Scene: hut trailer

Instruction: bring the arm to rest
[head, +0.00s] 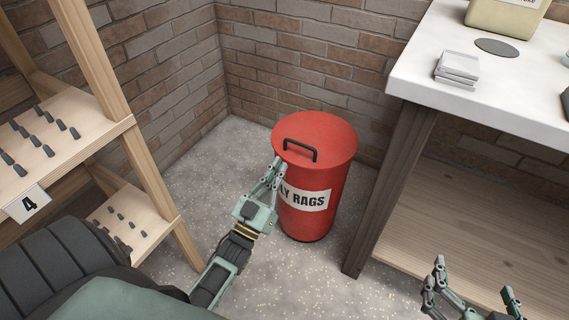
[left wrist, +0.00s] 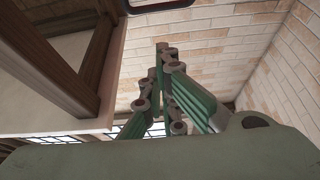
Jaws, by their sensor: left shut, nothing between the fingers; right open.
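My left gripper (head: 275,170) is shut and empty. In the head view it is in front of the red bin, near its lid; whether it touches the bin I cannot tell. It also shows in the left wrist view (left wrist: 162,48), with its fingertips together. The red bin (head: 318,140) stands upright on the floor, with a black handle on its closed lid and a label partly covered by my gripper. My right gripper (head: 476,275) is open and empty at the lower right of the head view, partly cut off by the frame edge.
A wooden shelf (head: 155,190) with small dark pieces stands at the left. A white-topped bench (head: 420,70) at the right carries a stack of pale pads (head: 457,68), a grey disc (head: 497,47) and a yellowish container (head: 505,15). Brick walls close the corner. Speckled floor (head: 200,160) is clear between shelf and bin.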

